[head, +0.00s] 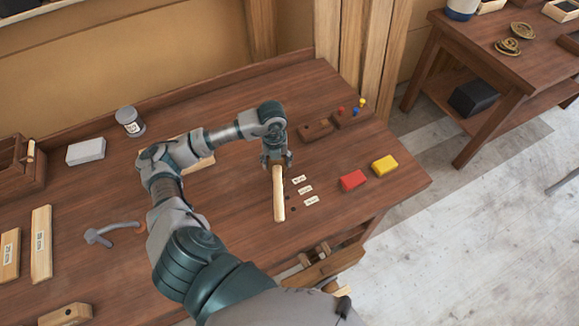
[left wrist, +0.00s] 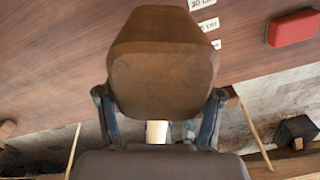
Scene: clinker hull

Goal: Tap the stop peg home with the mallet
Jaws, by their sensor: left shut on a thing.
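My left gripper (head: 276,160) is above the bench, shut on a mallet (head: 279,198). In the head view a pale wooden length of the mallet runs from the fingers toward the bench front. In the left wrist view a broad brown wooden part of the mallet (left wrist: 162,65) fills the middle, with a pale piece below it between the fingers (left wrist: 158,130). Small dark spots lie on the bench beside several white labels (head: 305,189), close to the mallet. I cannot pick out the stop peg. My right gripper is not in view.
A red block (head: 352,180), also in the left wrist view (left wrist: 294,28), and a yellow block (head: 385,165) lie right of the labels. Wooden blocks, one with coloured pegs (head: 352,113), stand behind. A grey hammer-like tool (head: 110,232) and marked boards (head: 41,245) lie left.

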